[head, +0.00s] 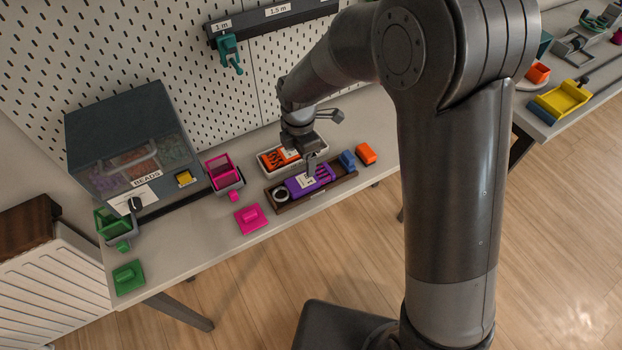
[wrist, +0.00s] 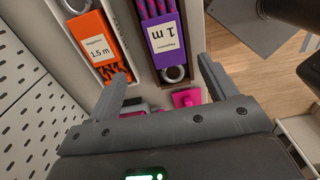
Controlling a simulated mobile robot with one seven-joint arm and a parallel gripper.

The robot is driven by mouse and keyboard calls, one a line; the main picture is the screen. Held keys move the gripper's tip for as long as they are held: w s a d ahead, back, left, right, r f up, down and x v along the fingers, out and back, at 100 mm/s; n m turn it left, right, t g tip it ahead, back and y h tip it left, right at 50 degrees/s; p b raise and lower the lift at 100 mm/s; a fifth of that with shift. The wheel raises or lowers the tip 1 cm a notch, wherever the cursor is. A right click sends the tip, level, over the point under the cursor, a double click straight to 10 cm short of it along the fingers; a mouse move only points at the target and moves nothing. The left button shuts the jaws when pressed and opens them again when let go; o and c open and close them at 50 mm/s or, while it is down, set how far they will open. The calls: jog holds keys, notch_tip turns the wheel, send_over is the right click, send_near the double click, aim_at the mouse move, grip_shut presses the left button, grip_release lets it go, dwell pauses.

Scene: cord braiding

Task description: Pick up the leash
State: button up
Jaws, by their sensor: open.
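A purple leash bundle (head: 325,174) with a white label lies in a dark wooden tray (head: 318,194) on the bench. In the wrist view the purple bundle (wrist: 161,55) has a label reading 1 m, and a metal ring (wrist: 175,74) lies at its near end. An orange bundle (wrist: 85,42) labelled 1.5 m lies in a white tray (head: 322,144) beside it. My gripper (head: 311,172) is open above the trays. In the wrist view its fingers (wrist: 163,67) are spread on either side of the ring end, with nothing between them that I can see gripped.
Blue (head: 347,160) and orange (head: 366,154) blocks sit right of the trays. A pink lid (head: 251,218), a pink bin (head: 221,172) and a bead cabinet (head: 135,140) stand to the left. A pegboard (head: 180,50) rises behind. The bench front edge is clear.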

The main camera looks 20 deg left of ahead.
aim_at(303, 181)
notch_tip(303, 181, down, 4)
jog(key=shift+r, duration=0.1)
jog(key=shift+s+d+f, duration=0.15)
jog(key=shift+s+f, duration=0.05)
jog(key=shift+f, duration=1.2)
jog(key=shift+s+d+f, duration=0.1)
jog(key=shift+s+f, duration=0.05)
jog(key=shift+f, duration=1.2)
jog(key=c, duration=1.2)
